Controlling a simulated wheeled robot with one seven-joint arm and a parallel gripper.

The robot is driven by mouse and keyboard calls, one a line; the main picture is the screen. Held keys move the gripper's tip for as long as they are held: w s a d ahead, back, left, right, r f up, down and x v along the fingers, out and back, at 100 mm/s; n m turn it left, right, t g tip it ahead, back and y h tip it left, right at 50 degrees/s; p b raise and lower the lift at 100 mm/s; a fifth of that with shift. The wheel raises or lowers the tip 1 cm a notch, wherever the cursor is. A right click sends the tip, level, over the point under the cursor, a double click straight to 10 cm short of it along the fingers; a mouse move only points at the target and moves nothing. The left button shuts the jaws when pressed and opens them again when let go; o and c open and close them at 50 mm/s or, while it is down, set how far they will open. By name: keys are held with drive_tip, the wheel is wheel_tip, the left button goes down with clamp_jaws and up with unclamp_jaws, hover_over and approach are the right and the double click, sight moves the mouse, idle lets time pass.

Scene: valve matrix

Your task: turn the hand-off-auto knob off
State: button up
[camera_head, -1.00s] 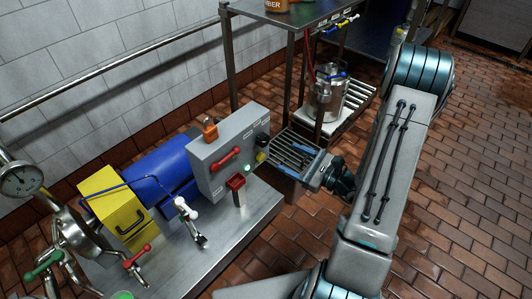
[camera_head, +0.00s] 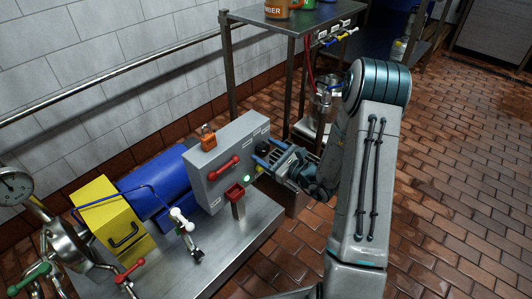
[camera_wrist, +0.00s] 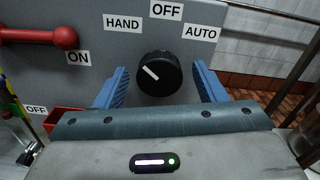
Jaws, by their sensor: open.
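The hand-off-auto knob (camera_wrist: 160,73) is round and black with a white pointer line. The line points up and left, toward the HAND label (camera_wrist: 122,23). The OFF label (camera_wrist: 167,11) is above it and the AUTO label (camera_wrist: 201,33) is up and right. My gripper (camera_wrist: 160,82) is open, with one blue finger on each side of the knob. Gaps show between the fingers and the knob. In the head view my gripper (camera_head: 270,155) is at the right end of the grey control box (camera_head: 225,160), where the knob is partly hidden.
A red lever (camera_wrist: 45,36) with an ON label (camera_wrist: 78,58) is left of the knob. A red box-shaped part (camera_head: 235,192) stands on a post in front of the panel. An orange padlock (camera_head: 208,138) sits on top. A metal shelf (camera_head: 290,18) stands behind.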

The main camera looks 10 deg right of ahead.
drive_tip(key=shift+w+a, duration=0.3)
drive_tip(key=shift+w, duration=0.05)
drive_tip(key=c, duration=1)
drive_tip(key=shift+o, duration=0.2)
